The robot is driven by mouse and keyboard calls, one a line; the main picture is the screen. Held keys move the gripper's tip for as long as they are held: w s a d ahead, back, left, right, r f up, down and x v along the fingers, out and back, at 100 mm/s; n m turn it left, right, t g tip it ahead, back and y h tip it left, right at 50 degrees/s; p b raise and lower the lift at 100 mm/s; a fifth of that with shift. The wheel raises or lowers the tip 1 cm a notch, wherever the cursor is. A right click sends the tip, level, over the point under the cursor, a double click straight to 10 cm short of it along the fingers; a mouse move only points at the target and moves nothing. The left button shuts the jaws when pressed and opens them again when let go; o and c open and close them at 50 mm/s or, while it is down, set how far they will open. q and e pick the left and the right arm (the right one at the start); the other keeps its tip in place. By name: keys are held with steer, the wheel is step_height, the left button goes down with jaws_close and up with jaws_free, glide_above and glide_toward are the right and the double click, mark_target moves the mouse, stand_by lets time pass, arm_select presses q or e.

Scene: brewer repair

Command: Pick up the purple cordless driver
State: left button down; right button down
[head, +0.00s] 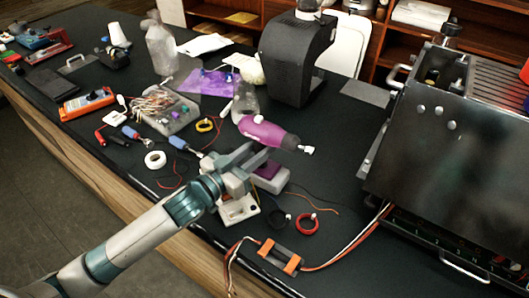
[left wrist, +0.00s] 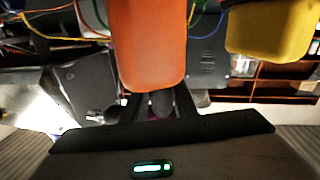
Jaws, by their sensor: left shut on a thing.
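The purple cordless driver (head: 262,130) is in the middle of the head view, its purple body lying roughly level with a pale tip pointing right. My left gripper (head: 256,157) is at the driver's handle, just below the body, and is shut on it. The gripper hides most of the handle. A grey and purple block (head: 272,176) shows just below the fingers; I cannot tell whether it is the driver's base. In the left wrist view, dark finger shapes (left wrist: 160,104) show behind a large orange shape (left wrist: 147,45). My right gripper is not in view.
A steel brewer (head: 445,130) stands at the right. A black grinder-like machine (head: 297,55) stands behind the driver. A red cable ring (head: 306,223) and an orange-ended part with wires (head: 279,256) lie in front. A clear tray of wires (head: 168,108) and several tools are left.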

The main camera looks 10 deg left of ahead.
mark_target(255, 139)
arm_select(q)
steer(key=shift+r, duration=0.35)
steer(key=shift+r, duration=0.55)
step_height(255, 139, up, 3)
steer(key=shift+f+b, duration=0.15)
steer(key=shift+b, duration=0.35)
steer(key=s+d+r+p, duration=0.1)
steer(key=s+d+r, duration=0.6)
steer(key=s+d, duration=0.1)
steer(key=shift+d, duration=0.2)
